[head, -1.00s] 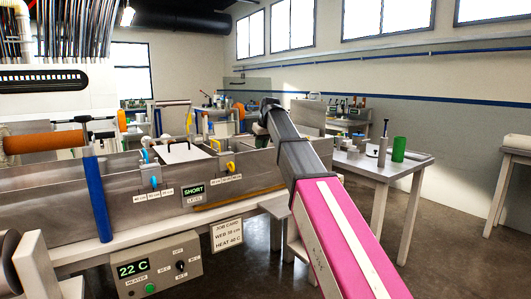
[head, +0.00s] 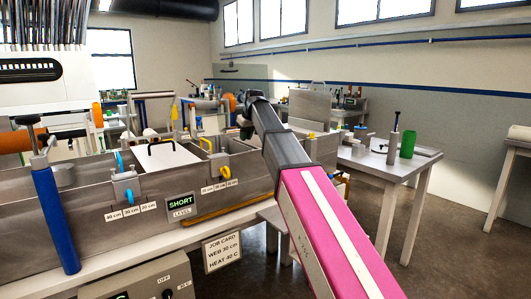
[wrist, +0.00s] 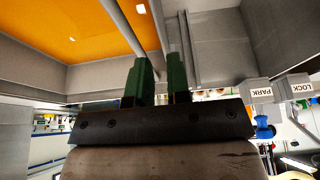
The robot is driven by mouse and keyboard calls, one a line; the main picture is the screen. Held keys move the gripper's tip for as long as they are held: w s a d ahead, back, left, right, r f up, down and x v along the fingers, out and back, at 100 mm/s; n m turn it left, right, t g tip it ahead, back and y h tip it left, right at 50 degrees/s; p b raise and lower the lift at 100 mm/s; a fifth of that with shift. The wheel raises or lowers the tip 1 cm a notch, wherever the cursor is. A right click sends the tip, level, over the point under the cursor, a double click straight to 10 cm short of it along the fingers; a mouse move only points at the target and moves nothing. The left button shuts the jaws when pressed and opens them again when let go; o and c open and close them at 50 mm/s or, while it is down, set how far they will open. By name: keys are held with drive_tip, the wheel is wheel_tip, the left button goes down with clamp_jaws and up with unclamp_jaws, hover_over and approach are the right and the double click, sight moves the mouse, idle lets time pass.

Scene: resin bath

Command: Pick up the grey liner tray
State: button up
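My gripper (head: 246,124) is at the far end of my arm, over the far right part of the metal bath (head: 120,213) in the head view. In the wrist view its two green fingers (wrist: 160,80) stand apart with a narrow gap. A grey bar shows beyond the gap; I cannot tell whether it touches the fingers. A grey upright panel (head: 309,104) stands to the right of my arm; I cannot tell whether it is the grey liner tray. No other piece is clearly the tray. An orange surface (wrist: 90,30) between grey walls fills the wrist view's upper left.
A white board with a black handle (head: 172,157) and yellow clips (head: 208,146) are on the bath. A blue post (head: 57,222) rises at its near left. A side table (head: 375,162) holds a green cup (head: 407,144). Open floor lies at the right.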

sight(242, 148)
drive_tip(key=x, duration=0.7)
drive_tip(key=shift+w+a+f, duration=0.15)
drive_tip(key=shift+a+f, duration=0.1)
drive_tip(key=shift+a, duration=0.1)
clamp_jaws()
